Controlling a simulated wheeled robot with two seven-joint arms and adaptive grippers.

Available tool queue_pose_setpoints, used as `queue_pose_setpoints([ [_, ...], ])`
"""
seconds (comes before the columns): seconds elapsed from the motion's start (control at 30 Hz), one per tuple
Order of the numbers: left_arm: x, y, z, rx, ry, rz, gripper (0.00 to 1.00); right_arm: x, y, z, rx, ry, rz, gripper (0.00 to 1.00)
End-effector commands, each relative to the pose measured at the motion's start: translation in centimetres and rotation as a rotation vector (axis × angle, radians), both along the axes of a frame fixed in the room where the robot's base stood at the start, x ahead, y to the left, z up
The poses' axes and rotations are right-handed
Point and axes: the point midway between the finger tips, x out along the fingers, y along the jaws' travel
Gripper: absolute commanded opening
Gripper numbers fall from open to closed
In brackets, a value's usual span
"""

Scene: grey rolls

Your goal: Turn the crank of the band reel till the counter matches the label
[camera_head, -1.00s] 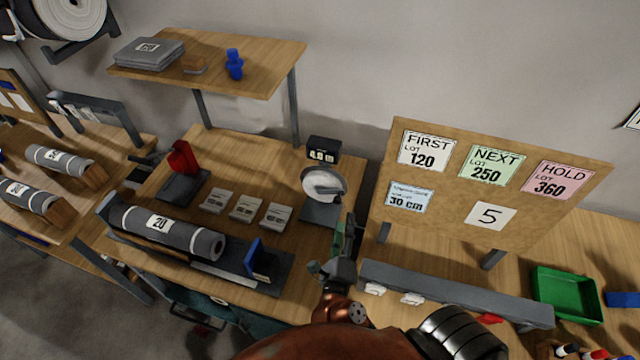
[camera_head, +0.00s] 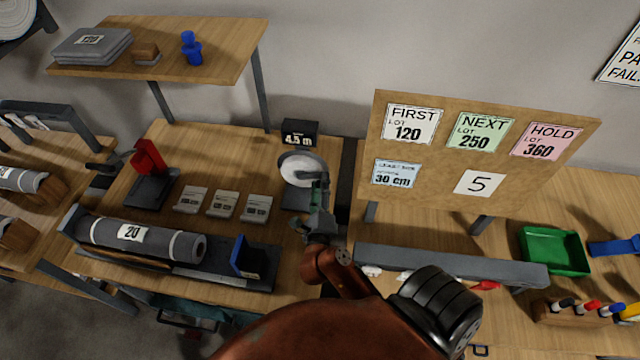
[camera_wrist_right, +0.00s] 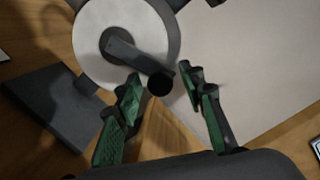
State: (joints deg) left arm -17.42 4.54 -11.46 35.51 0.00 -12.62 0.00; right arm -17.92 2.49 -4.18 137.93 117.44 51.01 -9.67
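The band reel (camera_head: 297,167) is a white disc on a dark stand at the back right of the middle table. In the right wrist view the reel (camera_wrist_right: 92,58) fills the upper left, and its dark crank arm (camera_wrist_right: 130,52) ends in a black knob (camera_wrist_right: 160,82). My right gripper (camera_head: 318,185) is at the reel's near right side. In the wrist view its green fingers (camera_wrist_right: 160,85) are apart, with the knob between their tips and no clear contact. The counter (camera_head: 299,134) behind the reel reads 4.5 m. My left gripper is out of view.
A grey roll labelled 20 (camera_head: 130,234) lies in a cradle at the front left. Several small cards (camera_head: 223,204) lie left of the reel. A board (camera_head: 470,165) with lot labels, a 30 cm label (camera_head: 396,174) and a 5 card (camera_head: 480,183) stands to the right.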

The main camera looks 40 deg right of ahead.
Motion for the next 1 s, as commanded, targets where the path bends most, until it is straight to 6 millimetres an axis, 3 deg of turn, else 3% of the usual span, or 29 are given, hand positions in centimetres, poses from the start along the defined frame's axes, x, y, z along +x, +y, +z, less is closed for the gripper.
queue_pose_setpoints([
  [0.3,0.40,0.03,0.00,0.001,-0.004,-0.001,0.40,0.23,-0.22,-0.02,0.001,0.001,0.000,0.37],
  [0.83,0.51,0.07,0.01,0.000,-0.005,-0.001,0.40,0.22,-0.19,-0.04,0.001,0.001,0.000,0.00],
  [1.0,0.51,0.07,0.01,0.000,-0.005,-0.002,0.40,0.22,-0.17,-0.06,0.001,0.001,0.001,0.00],
])
